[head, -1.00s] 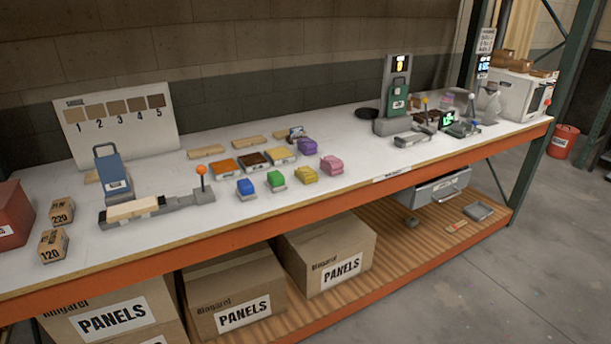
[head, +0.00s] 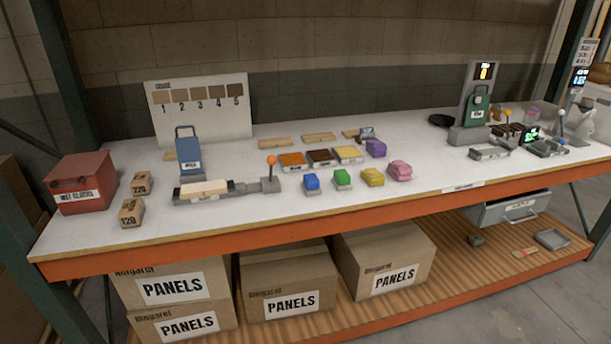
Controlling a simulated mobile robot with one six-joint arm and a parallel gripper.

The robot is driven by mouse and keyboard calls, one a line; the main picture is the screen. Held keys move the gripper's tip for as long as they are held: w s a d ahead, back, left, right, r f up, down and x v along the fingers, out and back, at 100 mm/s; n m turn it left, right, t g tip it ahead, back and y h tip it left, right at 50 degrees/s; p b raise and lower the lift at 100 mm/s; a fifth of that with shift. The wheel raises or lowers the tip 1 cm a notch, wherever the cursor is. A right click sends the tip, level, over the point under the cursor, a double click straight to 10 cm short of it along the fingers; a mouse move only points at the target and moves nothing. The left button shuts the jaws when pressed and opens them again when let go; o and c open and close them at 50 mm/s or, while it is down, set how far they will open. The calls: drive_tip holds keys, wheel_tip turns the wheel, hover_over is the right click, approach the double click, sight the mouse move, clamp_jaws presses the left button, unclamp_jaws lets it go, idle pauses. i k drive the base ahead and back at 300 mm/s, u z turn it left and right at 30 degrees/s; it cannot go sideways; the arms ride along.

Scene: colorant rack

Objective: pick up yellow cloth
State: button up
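The yellow cloth (head: 372,177) is a small folded bundle on the white worktop, near the front edge. It stands in a row of folded cloths, between the green cloth (head: 342,179) on its left and the pink cloth (head: 399,171) on its right. The blue cloth (head: 311,183) is at the left end of the row. A purple cloth (head: 376,148) lies just behind. My gripper is not in view.
Behind the cloths are trays with orange, brown and yellow contents (head: 348,154). A lever fixture (head: 226,190) with an orange knob stands to the left. A red box (head: 83,183) is at the far left. Free worktop lies right of the pink cloth.

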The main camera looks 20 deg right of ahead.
sight(372, 177)
drive_tip(key=k, duration=1.3)
drive_tip(key=u, duration=0.55)
drive_tip(key=i, duration=1.45)
drive_tip(key=u, duration=0.05)
